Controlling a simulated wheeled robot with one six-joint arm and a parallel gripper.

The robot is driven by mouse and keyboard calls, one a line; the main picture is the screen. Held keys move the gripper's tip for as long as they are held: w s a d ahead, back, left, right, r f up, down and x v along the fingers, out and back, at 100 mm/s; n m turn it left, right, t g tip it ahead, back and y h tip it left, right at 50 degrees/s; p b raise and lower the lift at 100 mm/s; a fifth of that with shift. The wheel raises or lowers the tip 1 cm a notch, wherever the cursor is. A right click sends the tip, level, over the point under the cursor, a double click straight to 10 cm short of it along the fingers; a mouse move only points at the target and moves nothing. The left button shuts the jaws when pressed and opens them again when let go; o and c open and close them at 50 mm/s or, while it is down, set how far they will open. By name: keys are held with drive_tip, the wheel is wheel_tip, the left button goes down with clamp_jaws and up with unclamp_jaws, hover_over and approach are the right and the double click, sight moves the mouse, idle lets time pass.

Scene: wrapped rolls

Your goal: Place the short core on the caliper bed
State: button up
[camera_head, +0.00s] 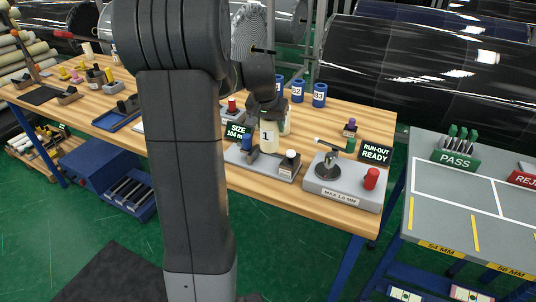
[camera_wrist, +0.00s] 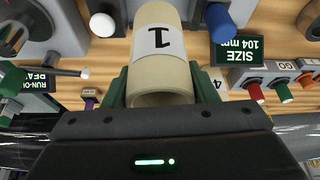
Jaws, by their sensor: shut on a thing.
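A cream cylindrical core labelled 1 (camera_head: 268,138) stands roughly upright over the grey caliper bed (camera_head: 243,161), between its blue-topped post (camera_head: 247,142) and white-topped post (camera_head: 290,158). I cannot tell whether its lower end touches the bed. My gripper (camera_head: 270,113) is at its upper part, partly hidden by my arm. In the wrist view, green fingers are shut on both sides of the core (camera_wrist: 160,70), whose open end faces the camera. The caliper's display (camera_wrist: 243,50) reads SIZE 104 mm.
Right of the caliper stands the run-out gauge (camera_head: 340,192) with a red knob and a RUN-OUT READY sign (camera_head: 376,153). Another pale core (camera_head: 285,122) and blue numbered cylinders (camera_head: 297,92) stand behind. A grey PASS table (camera_head: 470,195) is at the right. Black wrapped rolls lie behind.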

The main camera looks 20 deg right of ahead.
sight(266, 123)
wheel_tip(266, 123, down, 7)
drive_tip(key=shift+r, duration=0.2)
drive_tip(key=shift+f, duration=0.15)
drive_tip(key=o, duration=1)
drive_tip(key=shift+r, duration=0.25)
drive_tip(key=v, duration=1.1)
drive_tip(key=shift+s+a+r, duration=0.15)
drive_tip(key=shift+s+r, duration=0.05)
drive_tip(key=shift+r, duration=0.15)
drive_tip(key=shift+c, duration=0.3)
